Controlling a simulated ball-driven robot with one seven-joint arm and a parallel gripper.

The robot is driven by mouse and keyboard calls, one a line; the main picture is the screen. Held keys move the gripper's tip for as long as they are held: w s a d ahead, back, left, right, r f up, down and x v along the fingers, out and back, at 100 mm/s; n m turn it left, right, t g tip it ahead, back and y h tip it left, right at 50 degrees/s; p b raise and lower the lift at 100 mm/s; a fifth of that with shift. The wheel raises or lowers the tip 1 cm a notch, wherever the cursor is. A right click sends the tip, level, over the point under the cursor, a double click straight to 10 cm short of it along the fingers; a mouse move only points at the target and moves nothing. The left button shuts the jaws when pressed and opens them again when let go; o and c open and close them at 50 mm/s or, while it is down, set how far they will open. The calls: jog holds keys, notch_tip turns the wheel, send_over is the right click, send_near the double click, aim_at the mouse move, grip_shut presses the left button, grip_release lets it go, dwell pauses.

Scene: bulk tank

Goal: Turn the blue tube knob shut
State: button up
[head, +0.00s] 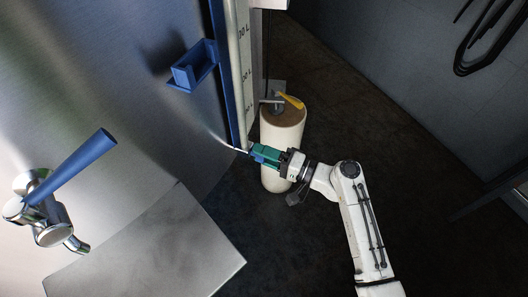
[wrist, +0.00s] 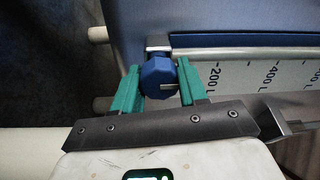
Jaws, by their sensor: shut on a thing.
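The blue tube knob (wrist: 158,76) is a faceted knob at the lower end of the tank's level tube, seen in the wrist view. My gripper (wrist: 158,70) has its two green fingers on either side of it, closed on it. In the head view my gripper (head: 259,153) reaches from the right to the foot of the blue-edged scale, and its fingers hide most of the knob there.
The steel tank (head: 130,100) fills the left, with a blue-handled tap (head: 84,165), a blue bracket (head: 193,66) and a steel plate (head: 150,255). A pale cylinder (head: 284,128) with a yellow lever (head: 292,101) stands behind my gripper. Dark floor lies right.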

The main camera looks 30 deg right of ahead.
dwell(0.4)
jog(key=o, duration=1)
jog(key=shift+o, duration=0.2)
jog(key=shift+d, duration=0.1)
jog(key=v, duration=1)
jog(key=shift+s+d, duration=0.2)
jog(key=shift+s, duration=0.05)
jog(key=shift+f, duration=0.15)
